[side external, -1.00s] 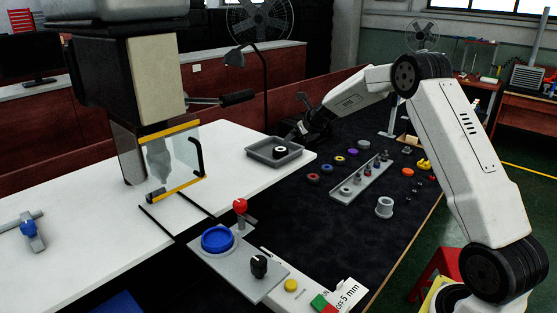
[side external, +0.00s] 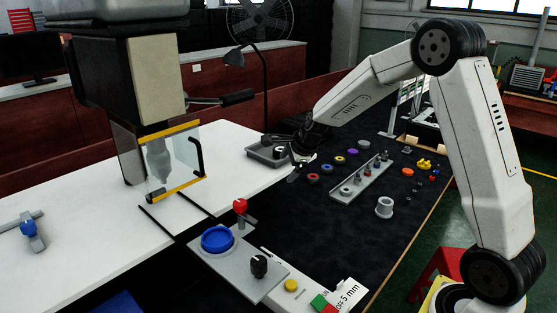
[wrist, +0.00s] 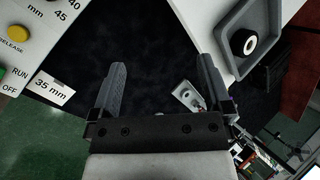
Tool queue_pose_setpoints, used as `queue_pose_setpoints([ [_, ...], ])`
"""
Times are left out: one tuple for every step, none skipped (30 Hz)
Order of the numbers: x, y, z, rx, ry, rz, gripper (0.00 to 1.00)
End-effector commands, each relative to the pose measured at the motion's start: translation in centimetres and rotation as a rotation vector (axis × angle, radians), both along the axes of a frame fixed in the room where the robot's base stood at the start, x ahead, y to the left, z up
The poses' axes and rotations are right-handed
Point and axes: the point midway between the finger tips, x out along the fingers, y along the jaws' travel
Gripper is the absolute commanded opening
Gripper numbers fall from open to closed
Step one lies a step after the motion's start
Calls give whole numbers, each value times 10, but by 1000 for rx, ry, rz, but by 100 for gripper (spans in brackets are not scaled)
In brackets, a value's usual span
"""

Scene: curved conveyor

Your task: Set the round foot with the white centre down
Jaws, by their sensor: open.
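The round foot is a black ring with a white centre; it lies in a grey tray in the wrist view (wrist: 244,42). In the side view the foot (side external: 279,151) and the tray (side external: 256,154) are partly covered by my gripper (side external: 293,160). The tray also shows in the wrist view (wrist: 229,24), on the corner of the white table. My gripper (wrist: 162,75) is open, with nothing between its fingers. The fingers are over dark cloth, and the foot is apart from them, beyond the right finger.
A grey strip tray (side external: 360,182) with small parts lies on the dark bench, with coloured rings (side external: 313,177) beside it. A grey cup (side external: 384,207) stands nearer. A press with a clear guard (side external: 175,160) and a control panel (side external: 238,268) are on the left.

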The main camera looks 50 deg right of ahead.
Motion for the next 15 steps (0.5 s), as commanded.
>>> queue_pose_setpoints([
  [-11,14,-1,-52,22,103,100],
  [-18,21,-2,-84,34,164,100],
  [-27,30,-4,-125,51,247,100],
  [-34,36,-5,-157,63,311,100],
  [-42,42,-6,-187,76,372,100],
  [-51,51,-8,-227,90,458,100],
  [-59,57,-9,-257,100,521,100],
  [-66,62,-10,-287,111,586,100],
  [-76,70,-12,-325,124,672,100],
  [-84,75,-13,-353,134,736,100],
  [-92,81,-15,-381,143,802,100],
  [-103,87,-17,-417,155,889,100],
  [-111,92,-18,-445,162,956,100],
  [-120,97,-20,-471,170,1022,100],
  [-131,102,-22,-506,180,1111,100],
])
